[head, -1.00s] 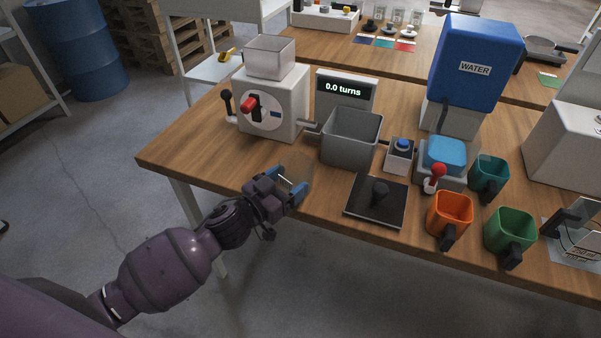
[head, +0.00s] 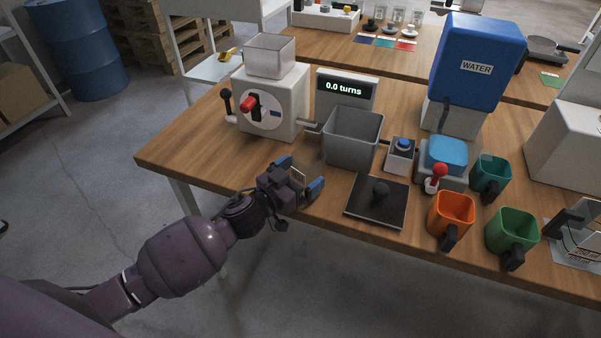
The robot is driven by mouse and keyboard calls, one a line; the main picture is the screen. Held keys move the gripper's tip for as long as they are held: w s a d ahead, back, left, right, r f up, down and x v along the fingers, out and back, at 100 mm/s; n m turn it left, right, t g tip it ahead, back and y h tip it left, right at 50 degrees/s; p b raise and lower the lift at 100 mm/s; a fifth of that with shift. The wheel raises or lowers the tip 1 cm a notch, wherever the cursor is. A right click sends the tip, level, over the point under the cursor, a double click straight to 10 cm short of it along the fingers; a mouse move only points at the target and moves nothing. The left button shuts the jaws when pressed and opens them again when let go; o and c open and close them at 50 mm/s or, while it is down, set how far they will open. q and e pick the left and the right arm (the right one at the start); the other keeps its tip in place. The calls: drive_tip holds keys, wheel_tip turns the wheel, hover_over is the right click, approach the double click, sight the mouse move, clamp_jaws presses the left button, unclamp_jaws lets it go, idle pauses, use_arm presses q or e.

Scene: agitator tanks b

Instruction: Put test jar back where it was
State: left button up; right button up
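A clear jar with a dark handle and printed marks (head: 582,240) stands on a grey mat at the right edge, partly cut off; I cannot tell whether it is the test jar. My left gripper (head: 301,175) is over the front edge of the near table, left of the black pad and in front of the grey bin. Its blue-tipped fingers are apart, with no clear object between them. My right gripper is out of view.
Behind the gripper stand a white machine with a red knob (head: 270,105) and a grey open bin (head: 352,140).

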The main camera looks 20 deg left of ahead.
use_arm(q)
drive_tip(key=shift+r, duration=0.25)
drive_tip(key=shift+s+a+f, duration=0.15)
drive_tip(key=shift+s, duration=0.15)
drive_tip(key=v, duration=1.1)
drive_tip(key=shift+s+p, duration=0.2)
drive_tip(key=shift+p, duration=0.15)
drive_tip(key=s+a+f+n+g+y, duration=0.2)
drive_tip(key=s+f+y, duration=0.1)
drive_tip(key=s+f, duration=0.5)
drive_tip(key=s+a+f+n+g+y, duration=0.1)
drive_tip(key=s+a+f+g+y, duration=0.2)
drive_tip(key=s+f, duration=0.5)
drive_tip(key=shift+n+y, duration=0.4)
drive_tip(key=shift+y, duration=0.4)
